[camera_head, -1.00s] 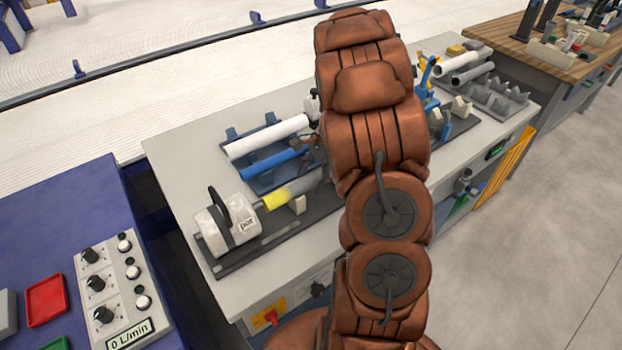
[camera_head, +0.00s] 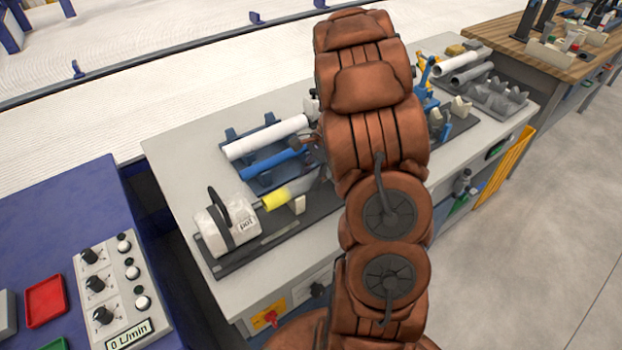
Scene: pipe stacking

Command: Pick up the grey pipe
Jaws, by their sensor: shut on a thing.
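A grey pipe (camera_head: 308,188) extends from a yellow sleeve (camera_head: 276,200) beside the white pot (camera_head: 226,226). Its right end goes out of sight behind my brown arm. My gripper (camera_head: 308,143) shows only as a small brown and dark part at the left edge of my arm, near the right end of the blue pipe (camera_head: 275,163). It is shut, and its fingertips and the point of contact with the grey pipe are hidden by my arm.
A white pipe (camera_head: 266,136) and the blue pipe lie in a blue rack behind the grey pipe. More pipes (camera_head: 471,72) lie in a grey rack at the back right. A blue and yellow fixture (camera_head: 426,85) stands right of my arm. The table's left corner (camera_head: 172,153) is clear.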

